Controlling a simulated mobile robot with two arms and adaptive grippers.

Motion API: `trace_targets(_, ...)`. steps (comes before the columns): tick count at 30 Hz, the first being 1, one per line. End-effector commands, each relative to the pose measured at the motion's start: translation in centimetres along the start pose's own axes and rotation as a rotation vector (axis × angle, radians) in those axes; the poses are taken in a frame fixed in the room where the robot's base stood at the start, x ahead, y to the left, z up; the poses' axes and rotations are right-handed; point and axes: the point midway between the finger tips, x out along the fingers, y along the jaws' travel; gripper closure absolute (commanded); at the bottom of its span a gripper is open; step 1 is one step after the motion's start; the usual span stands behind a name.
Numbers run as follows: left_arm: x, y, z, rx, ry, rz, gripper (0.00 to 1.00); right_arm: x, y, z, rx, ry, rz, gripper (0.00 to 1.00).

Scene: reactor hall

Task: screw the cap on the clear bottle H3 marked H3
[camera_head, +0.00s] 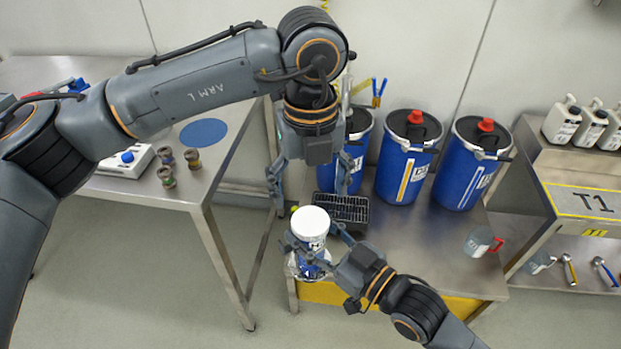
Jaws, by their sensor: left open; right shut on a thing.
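The clear bottle H3 (308,262) is held upright near the front left edge of the steel table. Its label shows an H; the rest is too small or hidden. A round white cap (310,219) sits at the bottle's top; I cannot tell how tightly. My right gripper (315,241) comes in from the lower right and is shut on the bottle below the cap. My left gripper (308,188) points down from above, open and empty, its fingers spread wide just above and behind the cap.
A black rack (343,208) stands on the steel table (425,262) behind the bottle. Several blue drums (405,170) line its back. A clear beaker with a red handle (480,242) stands at right. Small vials (166,177) stand on the left table (200,180).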

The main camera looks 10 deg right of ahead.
Motion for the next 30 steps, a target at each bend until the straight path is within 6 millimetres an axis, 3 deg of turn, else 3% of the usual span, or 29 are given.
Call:
trace_targets(6, 3.6, 0.0, -0.1, 0.000, 0.003, 0.000, 0.20, 0.0, 0.0, -0.2, -0.001, 0.004, 0.000, 1.00)
trace_targets(12, 5.8, 0.0, 0.0, 0.001, 0.001, -0.001, 0.20, 0.0, 0.0, -0.2, -0.001, 0.004, 0.000, 1.00)
trace_targets(24, 6.5, 0.0, 0.0, 0.000, 0.000, -0.001, 0.20, 0.0, 0.0, -0.2, 0.000, 0.004, 0.000, 1.00)
trace_targets(30, 6.4, 0.0, 0.0, 0.000, 0.000, -0.001, 0.61, 0.0, 0.0, -0.2, -0.001, 0.004, 0.000, 1.00)
